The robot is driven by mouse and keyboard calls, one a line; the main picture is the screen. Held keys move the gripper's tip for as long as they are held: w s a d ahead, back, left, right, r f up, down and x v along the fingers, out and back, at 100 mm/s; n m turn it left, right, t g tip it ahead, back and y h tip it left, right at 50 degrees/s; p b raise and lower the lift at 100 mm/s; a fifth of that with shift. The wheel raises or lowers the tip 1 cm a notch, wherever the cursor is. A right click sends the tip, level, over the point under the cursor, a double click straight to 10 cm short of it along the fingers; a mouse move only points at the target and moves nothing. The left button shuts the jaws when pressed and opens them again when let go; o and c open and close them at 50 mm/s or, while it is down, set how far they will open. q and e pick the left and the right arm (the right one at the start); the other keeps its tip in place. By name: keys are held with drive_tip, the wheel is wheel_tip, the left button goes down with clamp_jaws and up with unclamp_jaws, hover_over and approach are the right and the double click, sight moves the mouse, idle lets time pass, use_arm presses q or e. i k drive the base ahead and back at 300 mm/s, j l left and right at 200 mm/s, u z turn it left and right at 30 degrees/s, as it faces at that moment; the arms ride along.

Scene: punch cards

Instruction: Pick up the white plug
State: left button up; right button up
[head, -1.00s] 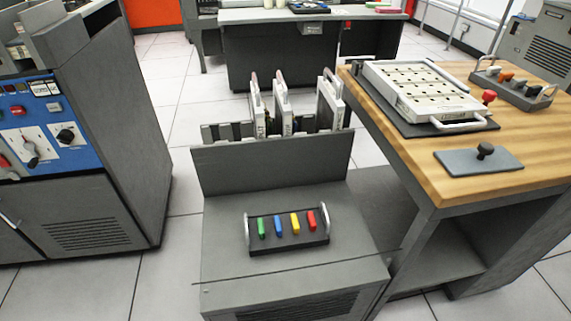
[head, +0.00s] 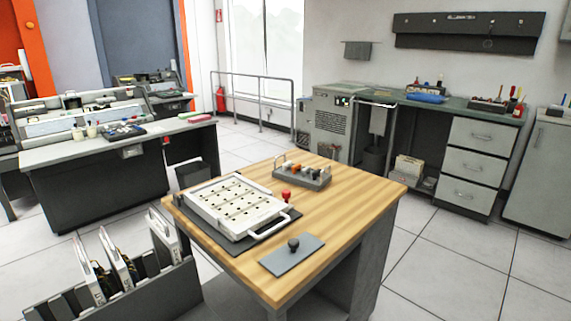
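A small grey rack (head: 303,181) with end handles stands at the far corner of the wooden table. It holds a row of small plugs. One is orange (head: 296,168), and the others look grey, dark or pale. They are too small for me to tell surely which one is white. Neither of my grippers is in the head view.
The wooden table (head: 345,215) also bears a white panel with holes (head: 234,205), a red knob (head: 286,195) and a grey plate (head: 291,256) with a dark knob. A card rack (head: 150,285) stands at lower left. Floor to the right is clear.

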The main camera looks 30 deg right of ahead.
sight(288, 164)
drive_tip(key=z, duration=1)
